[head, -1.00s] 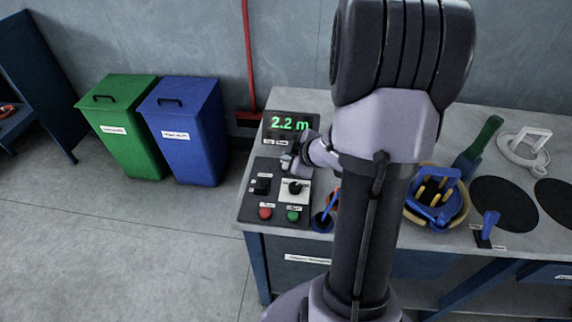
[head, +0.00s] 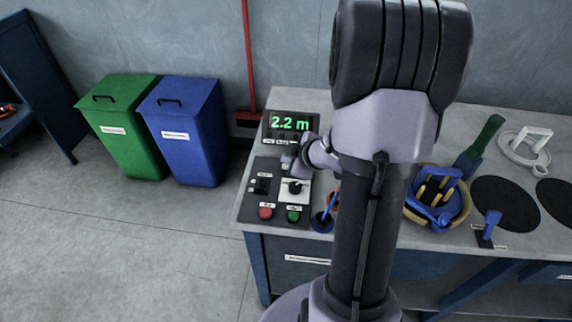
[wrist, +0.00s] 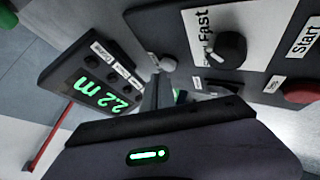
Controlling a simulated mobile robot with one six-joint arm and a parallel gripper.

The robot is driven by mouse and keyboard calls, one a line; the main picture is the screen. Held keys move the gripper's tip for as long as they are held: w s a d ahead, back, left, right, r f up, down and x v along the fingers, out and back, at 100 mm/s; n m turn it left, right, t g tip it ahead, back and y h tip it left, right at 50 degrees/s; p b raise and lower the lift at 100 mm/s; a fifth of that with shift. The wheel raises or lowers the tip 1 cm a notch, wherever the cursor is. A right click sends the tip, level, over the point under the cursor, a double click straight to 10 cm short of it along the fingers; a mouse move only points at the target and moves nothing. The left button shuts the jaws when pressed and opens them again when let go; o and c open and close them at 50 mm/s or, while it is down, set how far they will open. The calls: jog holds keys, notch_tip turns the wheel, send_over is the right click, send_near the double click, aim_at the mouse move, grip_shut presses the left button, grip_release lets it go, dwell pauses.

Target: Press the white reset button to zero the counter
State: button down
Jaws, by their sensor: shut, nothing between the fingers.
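The counter (head: 290,124) stands at the back of the control panel and reads 2.2 m in green; it also shows in the wrist view (wrist: 97,92), with small dark buttons beside its screen. A small whitish round button (wrist: 165,63) sits on the panel near the counter, with a small label beside it. My gripper (head: 289,161) is shut and empty, low over the panel's back part. In the wrist view its fingers (wrist: 157,88) end close to the whitish button. I cannot tell whether they touch it. In the head view my wrist hides most of that spot.
The panel also carries a speed knob (wrist: 226,51), a black switch (head: 262,184), a red button (head: 265,212) and a green button (head: 293,216).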

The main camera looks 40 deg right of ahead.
jog(key=shift+f+b, duration=0.4)
jog(key=shift+f, duration=0.15)
jog(key=shift+r, duration=0.1)
dwell(0.5)
jog(key=shift+r+p, duration=0.85)
jog(key=shift+p, duration=0.15)
notch_tip(320, 180, up, 5)
jog(key=p, duration=0.5)
jog(key=shift+r, duration=0.15)
